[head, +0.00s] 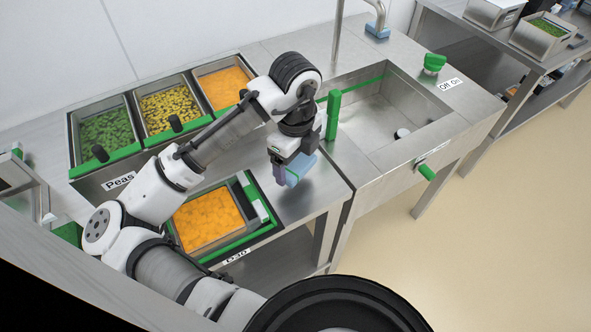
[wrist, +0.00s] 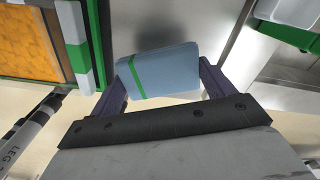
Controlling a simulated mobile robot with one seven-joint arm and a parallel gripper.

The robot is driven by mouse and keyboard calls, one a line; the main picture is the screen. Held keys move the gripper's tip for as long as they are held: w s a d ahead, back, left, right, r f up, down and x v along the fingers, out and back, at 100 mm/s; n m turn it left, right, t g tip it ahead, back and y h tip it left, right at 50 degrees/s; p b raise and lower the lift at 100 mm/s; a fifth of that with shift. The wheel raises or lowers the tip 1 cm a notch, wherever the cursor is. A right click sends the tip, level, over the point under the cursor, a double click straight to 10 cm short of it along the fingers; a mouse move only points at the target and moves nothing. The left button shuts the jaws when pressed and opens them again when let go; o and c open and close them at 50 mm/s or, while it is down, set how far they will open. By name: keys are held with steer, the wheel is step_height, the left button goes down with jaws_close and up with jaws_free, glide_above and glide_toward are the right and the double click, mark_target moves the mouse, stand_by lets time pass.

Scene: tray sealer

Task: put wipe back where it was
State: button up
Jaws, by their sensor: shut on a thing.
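The wipe is a blue block (wrist: 165,72) with a green stripe, seen in the wrist view between the two dark fingers of my gripper (wrist: 158,82). In the head view my gripper (head: 289,176) points down above the steel counter to the right of the orange-filled tray, shut on the wipe (head: 300,166). The wipe appears raised off the counter; the exact gap is hard to tell.
The sink (head: 385,120) lies to the right, with a green post (head: 333,115) at its left edge. The orange-filled tray (head: 210,217) sits in a green frame left of my gripper. Three food bins (head: 105,132) stand at the back left. A green knob (head: 433,63) is behind the sink.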

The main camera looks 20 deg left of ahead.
mark_target(295, 173)
steer(key=shift+f, duration=2.05)
steer(key=shift+f, duration=0.1)
steer(key=shift+f+b, duration=0.25)
steer(key=shift+b, duration=0.1)
steer(key=o, duration=0.9)
steer(key=shift+r, duration=0.1)
step_height(295, 173, up, 13)
steer(key=shift+f+p, duration=0.2)
steer(key=shift+p, duration=0.1)
